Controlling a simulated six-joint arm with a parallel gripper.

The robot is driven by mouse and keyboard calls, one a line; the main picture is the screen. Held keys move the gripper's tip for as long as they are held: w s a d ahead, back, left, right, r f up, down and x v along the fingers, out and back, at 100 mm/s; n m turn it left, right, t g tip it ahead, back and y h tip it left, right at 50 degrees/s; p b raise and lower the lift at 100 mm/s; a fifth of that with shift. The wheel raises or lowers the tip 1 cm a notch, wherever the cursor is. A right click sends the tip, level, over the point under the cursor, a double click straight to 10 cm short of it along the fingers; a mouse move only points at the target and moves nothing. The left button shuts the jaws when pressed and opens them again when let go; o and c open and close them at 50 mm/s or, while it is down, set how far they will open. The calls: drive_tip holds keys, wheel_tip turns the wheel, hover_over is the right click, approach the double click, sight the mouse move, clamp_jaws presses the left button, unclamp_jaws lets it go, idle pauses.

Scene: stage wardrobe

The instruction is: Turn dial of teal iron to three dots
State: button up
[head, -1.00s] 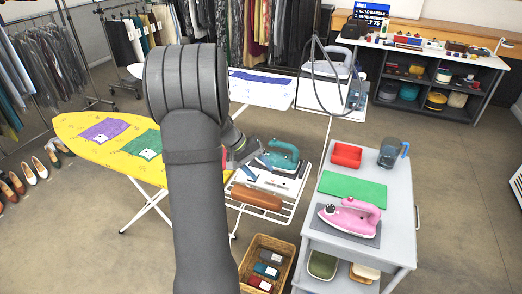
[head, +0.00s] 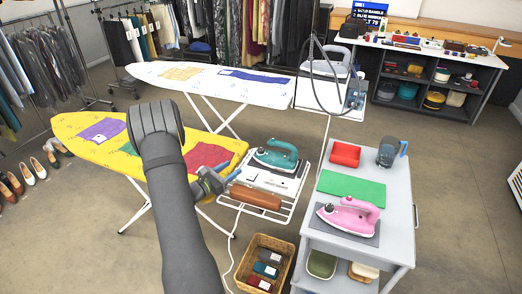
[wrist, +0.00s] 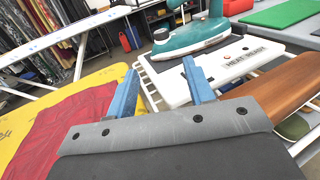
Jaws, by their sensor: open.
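The teal iron (head: 276,155) rests upright on its soleplate on a white rest plate (head: 285,184) at the end of the yellow ironing board (head: 62,128). It also shows at the top of the wrist view (wrist: 200,36), partly cut off by the frame's edge.
A brown roll (head: 256,196) lies in front of the plate. A wicker basket (head: 244,262) stands on the floor below. A white-covered board (head: 205,73) stands behind.

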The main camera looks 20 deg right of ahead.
sight(261, 149)
drive_tip(key=x, duration=1.7)
drive_tip(key=shift+a, duration=0.1)
drive_tip(key=c, duration=1)
